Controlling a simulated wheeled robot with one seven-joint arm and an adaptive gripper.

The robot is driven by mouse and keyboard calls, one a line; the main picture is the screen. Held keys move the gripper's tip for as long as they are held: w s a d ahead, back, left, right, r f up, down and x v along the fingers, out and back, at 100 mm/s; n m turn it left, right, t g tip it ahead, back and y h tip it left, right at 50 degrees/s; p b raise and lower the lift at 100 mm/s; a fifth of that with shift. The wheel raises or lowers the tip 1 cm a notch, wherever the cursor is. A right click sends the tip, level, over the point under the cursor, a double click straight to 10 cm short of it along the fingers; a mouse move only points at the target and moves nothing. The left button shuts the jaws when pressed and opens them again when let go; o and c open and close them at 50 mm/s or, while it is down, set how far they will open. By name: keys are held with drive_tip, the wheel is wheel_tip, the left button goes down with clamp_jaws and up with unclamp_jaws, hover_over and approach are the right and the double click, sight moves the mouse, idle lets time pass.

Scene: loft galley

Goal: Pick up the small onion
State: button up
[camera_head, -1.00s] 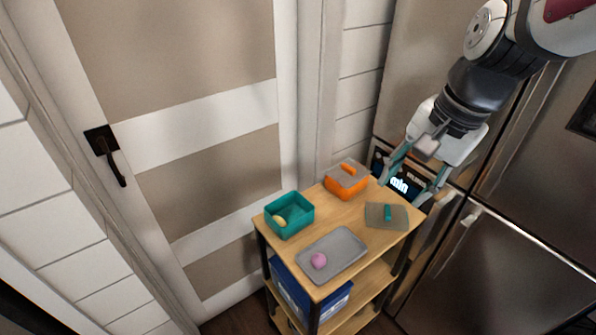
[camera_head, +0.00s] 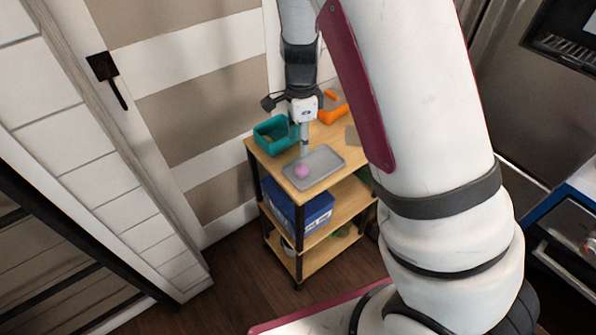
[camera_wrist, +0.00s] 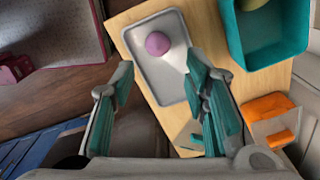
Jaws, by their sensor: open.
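The small onion, a round pink-purple ball (camera_head: 301,171), rests on a shallow grey tray (camera_head: 325,167) on top of a wooden cart. In the wrist view the onion (camera_wrist: 157,43) lies on the tray (camera_wrist: 166,86), beyond and roughly between my fingertips. My gripper (camera_head: 304,150) points down just above and behind the onion in the head view. In the wrist view my gripper (camera_wrist: 160,68) has its two teal-padded fingers apart, with nothing between them.
A teal bin (camera_head: 270,135) with a yellowish-green item stands left of my gripper in the head view. An orange container (camera_head: 332,107) is behind it. My arm hides the cart's right side. A blue crate (camera_head: 300,212) sits on the shelf below.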

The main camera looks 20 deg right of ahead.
sight(302, 167)
drive_tip(key=f, duration=1)
drive_tip(key=shift+s+d+f, duration=0.15)
drive_tip(key=shift+s+f, duration=0.05)
drive_tip(key=c, duration=0.7)
